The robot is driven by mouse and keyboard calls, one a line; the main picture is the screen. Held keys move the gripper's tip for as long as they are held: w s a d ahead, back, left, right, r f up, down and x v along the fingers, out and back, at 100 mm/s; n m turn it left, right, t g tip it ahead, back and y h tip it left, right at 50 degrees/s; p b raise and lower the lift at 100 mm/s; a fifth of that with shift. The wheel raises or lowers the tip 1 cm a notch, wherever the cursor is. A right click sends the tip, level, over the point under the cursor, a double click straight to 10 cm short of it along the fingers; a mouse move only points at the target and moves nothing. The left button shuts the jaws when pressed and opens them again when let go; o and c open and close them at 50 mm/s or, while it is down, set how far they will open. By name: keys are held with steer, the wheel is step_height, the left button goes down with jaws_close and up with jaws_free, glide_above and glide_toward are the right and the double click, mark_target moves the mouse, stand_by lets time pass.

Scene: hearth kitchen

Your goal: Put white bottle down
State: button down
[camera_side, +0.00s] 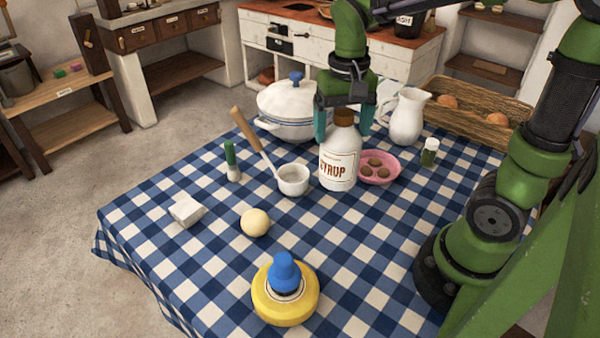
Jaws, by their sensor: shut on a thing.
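The white bottle (337,168) has a brown cap and a label reading "SYRUP". It stands upright over the checked tablecloth, in the middle of the far half of the table. My gripper (341,118) points down from above, with its teal fingers on either side of the bottle's cap and neck. It is shut on the bottle. I cannot tell whether the bottle's base touches the cloth (200,262).
Close around the bottle are a white ladle (293,181), a pink bowl (391,164) with brown pieces, a lidded pot (290,110) and a white pitcher (407,118). A small jar (430,152) stands right. A yellow blue-topped item (285,290) is in front. Cloth right of it is clear.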

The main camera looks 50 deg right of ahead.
steer(key=w+a+n, duration=0.2)
steer(key=w+a, duration=0.2)
steer(key=a, duration=0.6)
steer(key=w+a+n, duration=0.3)
steer(key=w+a, duration=0.1)
steer(key=a, duration=0.6)
steer(key=w+a+n, duration=0.2)
steer(key=w+a, duration=0.2)
steer(key=a, duration=0.6)
step_height(320, 180, down, 9)
steer(key=shift+d, duration=0.1)
jaws_free()
steer(key=shift+f, duration=0.2)
steer(key=shift+r, duration=0.1)
